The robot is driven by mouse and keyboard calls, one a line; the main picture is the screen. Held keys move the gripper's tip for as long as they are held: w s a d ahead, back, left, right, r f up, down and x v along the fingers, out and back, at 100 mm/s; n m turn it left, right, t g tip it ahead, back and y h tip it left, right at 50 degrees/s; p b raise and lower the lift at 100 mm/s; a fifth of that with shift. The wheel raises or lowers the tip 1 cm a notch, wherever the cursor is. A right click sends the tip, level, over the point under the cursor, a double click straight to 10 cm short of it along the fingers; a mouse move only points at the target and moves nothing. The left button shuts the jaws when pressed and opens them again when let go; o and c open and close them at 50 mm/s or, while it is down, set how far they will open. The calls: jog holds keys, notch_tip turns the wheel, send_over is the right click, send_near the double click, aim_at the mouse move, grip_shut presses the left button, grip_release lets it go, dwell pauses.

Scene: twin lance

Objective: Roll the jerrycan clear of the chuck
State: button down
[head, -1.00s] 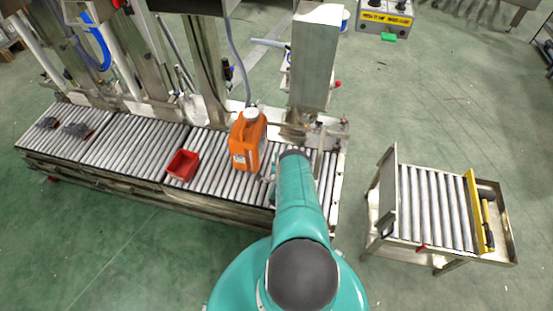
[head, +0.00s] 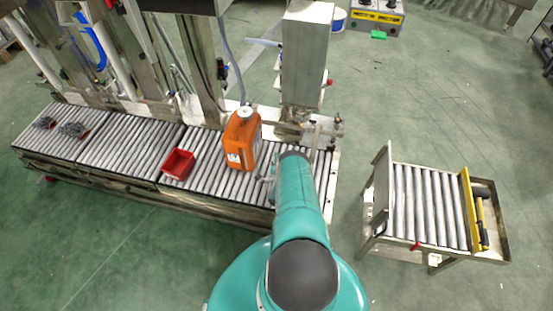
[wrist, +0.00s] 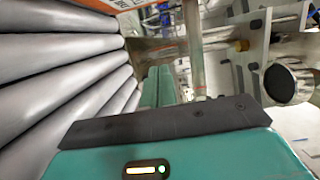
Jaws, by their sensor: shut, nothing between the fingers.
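The orange jerrycan (head: 238,154) with a pale cap stands upright on the roller conveyor (head: 212,180), beside the filling columns. A thin grey hose (head: 237,65) comes down behind its cap; I cannot tell whether they touch. I cannot pick out the chuck for certain. My gripper (head: 268,180) is low over the rollers, just right of the jerrycan, partly hidden by my arm; contact is unclear. In the wrist view, my gripper (wrist: 160,125) is shut and empty. An orange edge with a white label, likely the jerrycan (wrist: 75,3), shows at the top.
A red bin (head: 178,164) sits on the rollers left of the jerrycan. A steel column (head: 307,55) stands behind my arm. In the wrist view, rollers (wrist: 50,80) fill the left and metal fittings the right. A roller cart (head: 430,205) stands right, with open floor between.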

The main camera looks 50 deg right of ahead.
jog(key=shift+s+r, duration=0.15)
jog(key=shift+s, duration=0.05)
jog(key=shift+v, duration=4.95)
jog(key=shift+s+d, duration=0.1)
jog(key=shift+s, duration=0.05)
